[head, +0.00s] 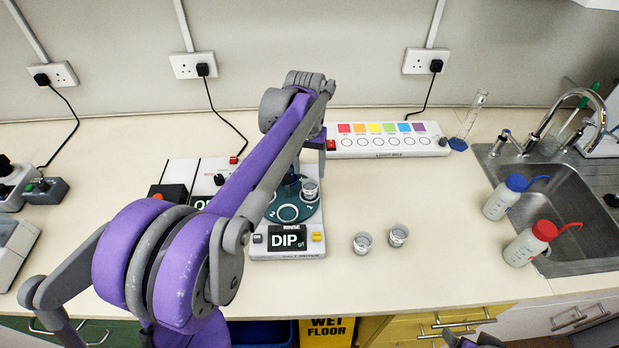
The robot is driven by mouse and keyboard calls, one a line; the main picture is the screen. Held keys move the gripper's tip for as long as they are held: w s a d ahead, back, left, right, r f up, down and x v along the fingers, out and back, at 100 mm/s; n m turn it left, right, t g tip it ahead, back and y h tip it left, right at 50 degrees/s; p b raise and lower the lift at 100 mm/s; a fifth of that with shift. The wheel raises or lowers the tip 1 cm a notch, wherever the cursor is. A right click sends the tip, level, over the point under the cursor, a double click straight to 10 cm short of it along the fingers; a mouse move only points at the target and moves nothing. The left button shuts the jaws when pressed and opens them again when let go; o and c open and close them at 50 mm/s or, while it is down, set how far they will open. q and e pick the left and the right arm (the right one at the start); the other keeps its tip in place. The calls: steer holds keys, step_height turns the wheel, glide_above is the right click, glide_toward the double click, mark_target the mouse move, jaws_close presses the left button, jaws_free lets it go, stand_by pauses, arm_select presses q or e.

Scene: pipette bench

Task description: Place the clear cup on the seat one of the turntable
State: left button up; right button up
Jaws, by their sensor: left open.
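The turntable (287,214) is a dark teal disc on a white base with a display reading DIP. A small clear cup (309,190) stands upright at the disc's right rim. The seat number under it is not readable. My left gripper (308,177) is open, just above or around this cup; its fingers are mostly hidden by my purple arm. Two more clear cups stand upright on the bench right of the turntable, one nearer (362,243) and one slightly farther right (398,236). Part of my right gripper (475,342) shows at the bottom edge, cut off.
A light box (385,143) with coloured squares lies behind the turntable. A measuring cylinder (470,118) stands beside it. Two wash bottles, blue-capped (503,199) and red-capped (530,245), stand by the sink (570,225). The bench between cups and bottles is clear.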

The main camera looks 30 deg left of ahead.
arm_select(q)
step_height(320, 180, up, 5)
steer(key=s+d+f+m+t, duration=0.1)
steer(key=s+d+f, duration=0.2)
steer(key=s, duration=0.3)
steer(key=s+d+f+m+t, duration=0.1)
steer(key=s+d+f+t, duration=0.1)
steer(key=s+d+f, duration=0.2)
steer(key=s+d+f+m+t, duration=0.1)
steer(key=s+d+f+t, duration=0.1)
steer(key=s, duration=0.7)
steer(key=shift+s+d+f, duration=0.1)
steer(key=shift+d+f, duration=0.6)
steer(key=shift+f, duration=0.15)
steer(key=shift+s+d+f+t, duration=0.1)
steer(key=shift+s+f+t, duration=0.1)
steer(key=shift+f+t, duration=0.1)
